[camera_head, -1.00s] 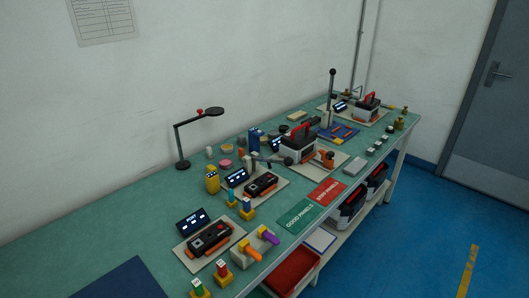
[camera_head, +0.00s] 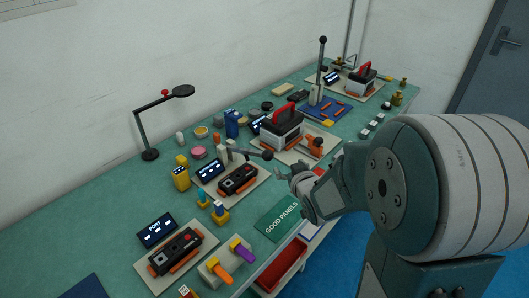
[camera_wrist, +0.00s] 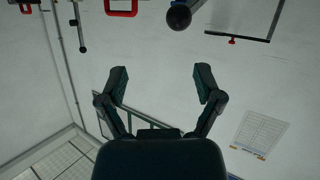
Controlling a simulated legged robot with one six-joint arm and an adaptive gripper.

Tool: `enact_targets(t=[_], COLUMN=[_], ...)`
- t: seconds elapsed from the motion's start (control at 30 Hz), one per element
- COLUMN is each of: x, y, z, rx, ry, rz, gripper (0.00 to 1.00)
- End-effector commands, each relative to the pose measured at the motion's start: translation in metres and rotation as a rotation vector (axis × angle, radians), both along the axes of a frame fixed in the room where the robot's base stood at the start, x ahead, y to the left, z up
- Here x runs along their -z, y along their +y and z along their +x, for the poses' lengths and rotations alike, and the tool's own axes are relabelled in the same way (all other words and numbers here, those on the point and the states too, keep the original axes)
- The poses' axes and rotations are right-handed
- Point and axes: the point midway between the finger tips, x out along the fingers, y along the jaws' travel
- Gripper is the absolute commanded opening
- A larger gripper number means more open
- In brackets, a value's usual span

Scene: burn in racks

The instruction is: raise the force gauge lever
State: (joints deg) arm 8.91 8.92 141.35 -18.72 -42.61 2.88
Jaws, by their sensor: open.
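A low lever lies near level from a grey post (camera_head: 231,152) at the middle station, ending in a black ball knob (camera_head: 267,155). A large dark ball, likely this knob, shows at the top of the wrist view (camera_wrist: 179,17). A second lever with a black ball top (camera_head: 322,41) stands upright on the blue mat farther back. No label tells which is the force gauge lever. My gripper (camera_head: 284,173) is open and empty, just right of and slightly in front of the low knob, apart from it. Its two fingers (camera_wrist: 160,78) are spread wide in the wrist view.
A device with a red handle (camera_head: 286,116) stands behind the knob. A black and orange unit (camera_head: 238,180) lies left of my gripper. A desk lamp (camera_head: 150,130) stands at the back left. The green panel sign (camera_head: 280,220) is at the front edge.

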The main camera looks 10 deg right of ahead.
Motion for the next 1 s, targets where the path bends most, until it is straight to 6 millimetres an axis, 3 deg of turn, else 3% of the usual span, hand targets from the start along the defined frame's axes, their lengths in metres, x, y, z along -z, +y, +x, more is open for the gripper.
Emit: enact_targets(t=[0.03, 0.23, 0.57, 1.0], x=[0.014, 0.042, 0.053, 0.052], y=[0.000, 0.007, 0.012, 0.030], z=[0.004, 0.011, 0.012, 0.085], rx=[-0.018, -0.097, -0.140, -0.141], ry=[-0.029, -0.194, -0.306, -0.307], rz=[0.017, 0.101, 0.169, 0.167], gripper=[0.84, 0.84, 0.84, 0.84])
